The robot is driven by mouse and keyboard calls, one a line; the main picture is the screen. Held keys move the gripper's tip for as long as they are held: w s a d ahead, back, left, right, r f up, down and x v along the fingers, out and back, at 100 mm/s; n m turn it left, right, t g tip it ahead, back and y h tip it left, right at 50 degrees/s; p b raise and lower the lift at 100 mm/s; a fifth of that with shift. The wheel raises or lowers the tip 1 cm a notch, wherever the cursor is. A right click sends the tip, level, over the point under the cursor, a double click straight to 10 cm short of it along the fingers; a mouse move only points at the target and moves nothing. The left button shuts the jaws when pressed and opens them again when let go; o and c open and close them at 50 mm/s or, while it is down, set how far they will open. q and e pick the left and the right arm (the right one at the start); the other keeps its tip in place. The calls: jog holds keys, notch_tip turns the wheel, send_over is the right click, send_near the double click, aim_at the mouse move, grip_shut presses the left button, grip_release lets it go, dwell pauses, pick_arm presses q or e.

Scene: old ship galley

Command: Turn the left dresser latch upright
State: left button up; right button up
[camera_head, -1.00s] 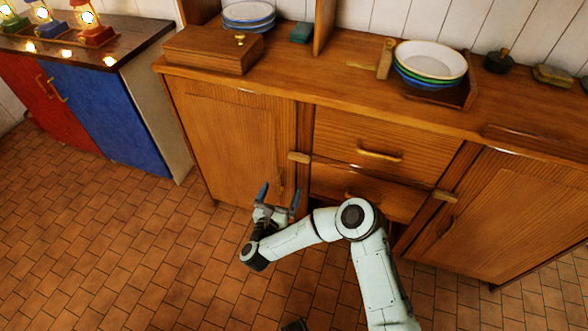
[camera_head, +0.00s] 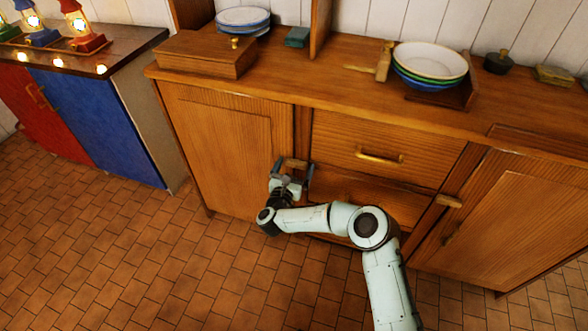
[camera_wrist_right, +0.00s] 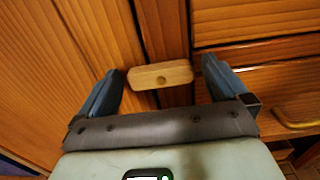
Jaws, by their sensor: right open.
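The left dresser latch (camera_head: 296,163) is a small pale wooden bar on the post between the left door (camera_head: 225,140) and the drawers. It lies about level, across the post. In the right wrist view the latch (camera_wrist_right: 160,75) lies between the blue fingers, with a gap at each end. My right gripper (camera_head: 293,168) is open, its fingers on either side of the latch; it also shows in the right wrist view (camera_wrist_right: 162,85). I cannot tell how far the fingertips reach past the latch. My left gripper is not in view.
The right latch (camera_head: 448,201) lies level by the right door (camera_head: 515,215). Drawer handles (camera_head: 379,158) stick out right of the left latch. A box (camera_head: 205,54) and stacked bowls (camera_head: 430,62) stand on the dresser top. The tiled floor (camera_head: 120,230) is clear.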

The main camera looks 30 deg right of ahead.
jog(key=c, duration=0.9)
jog(key=shift+c, duration=0.2)
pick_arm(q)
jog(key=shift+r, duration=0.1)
pick_arm(e)
jog(key=n+p, duration=0.1)
jog(key=n, duration=0.2)
jog(key=shift+n, duration=0.4)
jog(key=n, duration=0.2)
jog(key=shift+w+a+n, duration=0.1)
jog(key=shift+a+n, duration=0.05)
jog(key=shift+n, duration=0.25)
jog(key=n, duration=0.3)
jog(key=n+p, duration=0.1)
jog(key=n, duration=0.1)
jog(key=shift+w+f, duration=0.1)
jog(key=shift+f, duration=0.15)
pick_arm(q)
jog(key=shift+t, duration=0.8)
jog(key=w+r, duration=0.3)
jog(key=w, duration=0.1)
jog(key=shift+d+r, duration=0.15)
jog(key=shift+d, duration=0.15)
pick_arm(e)
jog(key=n, duration=0.6)
jog(key=shift+f, duration=0.15)
jog(key=shift+n, duration=0.4)
